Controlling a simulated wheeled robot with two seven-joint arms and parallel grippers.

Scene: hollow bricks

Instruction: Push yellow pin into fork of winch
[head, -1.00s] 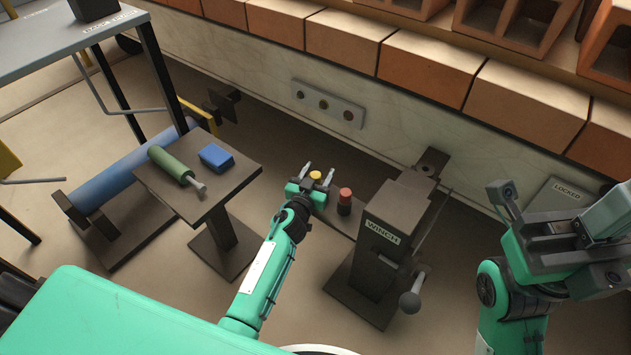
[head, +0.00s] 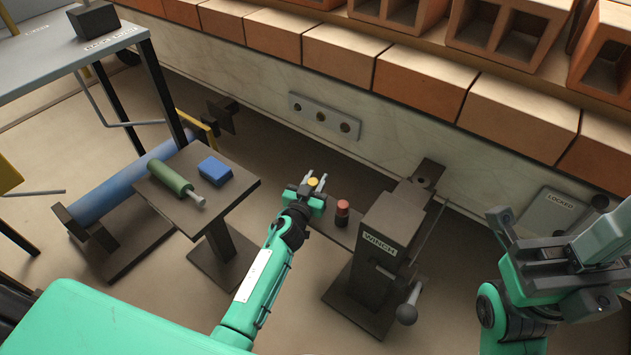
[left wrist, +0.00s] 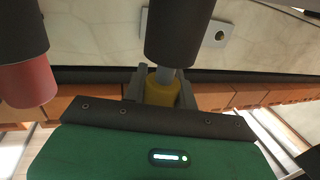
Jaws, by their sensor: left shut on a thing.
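The yellow pin (head: 313,182) shows its yellow top between the fingertips of my left gripper (head: 315,178), beside the winch (head: 371,260). In the left wrist view the yellow top (left wrist: 162,91) sits between the two fingers, joined by a grey neck to a dark cylinder (left wrist: 180,35). My left gripper is shut on it. The winch is a dark upright block with a white label and a ball-ended handle. I cannot make out its fork. My right gripper (head: 550,230) is at the far right, open and empty, away from the pin and winch.
A red-topped dark cylinder (head: 342,213) stands close right of my left gripper, on the winch's low shelf (head: 330,229). A small table (head: 225,200) at left bears a green tool (head: 170,178) and a blue block (head: 215,171). Bricks (head: 420,82) line the back ledge.

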